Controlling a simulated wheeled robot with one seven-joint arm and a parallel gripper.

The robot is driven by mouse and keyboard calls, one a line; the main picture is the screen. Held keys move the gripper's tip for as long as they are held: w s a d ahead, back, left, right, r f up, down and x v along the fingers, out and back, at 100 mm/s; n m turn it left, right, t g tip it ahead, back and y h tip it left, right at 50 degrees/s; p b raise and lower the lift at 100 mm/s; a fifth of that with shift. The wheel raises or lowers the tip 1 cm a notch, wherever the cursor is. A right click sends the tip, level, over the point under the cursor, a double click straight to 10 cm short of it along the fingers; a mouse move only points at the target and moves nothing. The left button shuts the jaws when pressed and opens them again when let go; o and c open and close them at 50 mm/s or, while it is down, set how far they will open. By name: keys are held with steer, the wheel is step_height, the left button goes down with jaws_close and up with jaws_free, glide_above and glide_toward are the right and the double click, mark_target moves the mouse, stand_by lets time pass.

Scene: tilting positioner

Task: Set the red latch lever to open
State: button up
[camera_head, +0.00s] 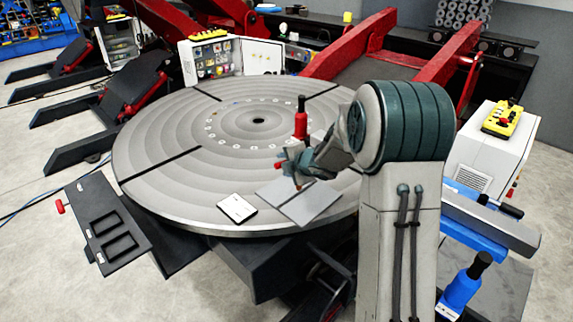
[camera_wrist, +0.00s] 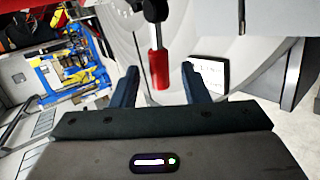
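The red latch lever (camera_head: 300,122), a red body with a black knob on top, stands upright on the round grey turntable (camera_head: 160,160) near its ring of marks. It also shows in the wrist view (camera_wrist: 158,70), with its black knob at the top edge of the picture. My gripper (camera_head: 288,163) is in front of the lever in the head view, low over the turntable. In the wrist view my gripper (camera_wrist: 157,72) is open, and the red body appears between its two fingers. I cannot tell how far ahead of the fingertips it is.
A grey plate (camera_head: 302,203) and a small white panel (camera_head: 237,208) are on the turntable's near side. A blue lever with a black knob (camera_head: 465,285) stands at lower right. A white cabinet with a yellow control box (camera_head: 502,118) is at right. Red arms (camera_head: 350,50) rise behind.

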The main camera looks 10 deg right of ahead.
steer(key=v, duration=1.4)
